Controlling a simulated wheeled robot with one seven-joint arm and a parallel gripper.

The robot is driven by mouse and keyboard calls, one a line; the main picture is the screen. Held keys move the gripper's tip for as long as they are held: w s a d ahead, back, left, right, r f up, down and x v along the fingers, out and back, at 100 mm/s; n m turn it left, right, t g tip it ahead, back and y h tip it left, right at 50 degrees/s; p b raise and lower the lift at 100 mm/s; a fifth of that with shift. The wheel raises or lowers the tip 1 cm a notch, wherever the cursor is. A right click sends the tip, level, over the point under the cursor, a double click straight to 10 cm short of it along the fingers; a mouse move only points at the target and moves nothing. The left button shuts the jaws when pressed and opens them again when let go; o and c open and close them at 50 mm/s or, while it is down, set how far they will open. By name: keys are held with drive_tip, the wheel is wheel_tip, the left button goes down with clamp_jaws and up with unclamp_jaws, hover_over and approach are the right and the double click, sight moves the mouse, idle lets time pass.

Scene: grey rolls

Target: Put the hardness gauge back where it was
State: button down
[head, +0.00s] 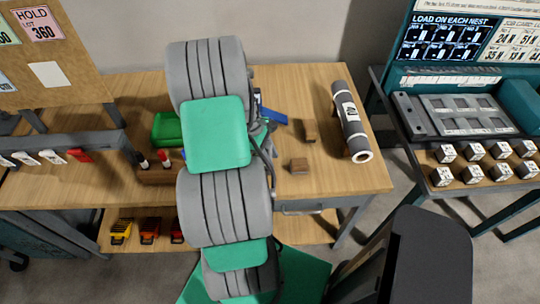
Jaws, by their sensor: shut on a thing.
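My arm, with grey ribbed sections and green pads, rises through the middle of the head view and covers the centre of the wooden bench (90,92). My gripper's fingertips are hidden behind it, so what they hold does not show. I cannot make out the hardness gauge. A blue piece (274,116) shows just right of the arm, partly covered; I cannot tell what it is. A dark grey roll (351,125) with a white label lies on the bench at the right.
A green bin (166,129) sits left of my arm, above a wooden holder (160,175). A side table at the right bears a grey tray (466,114) and several labelled cubes (473,151).

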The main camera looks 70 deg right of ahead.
drive_tip(key=c, duration=1)
unclamp_jaws()
drive_tip(key=shift+f, duration=0.1)
drive_tip(key=shift+c, duration=0.2)
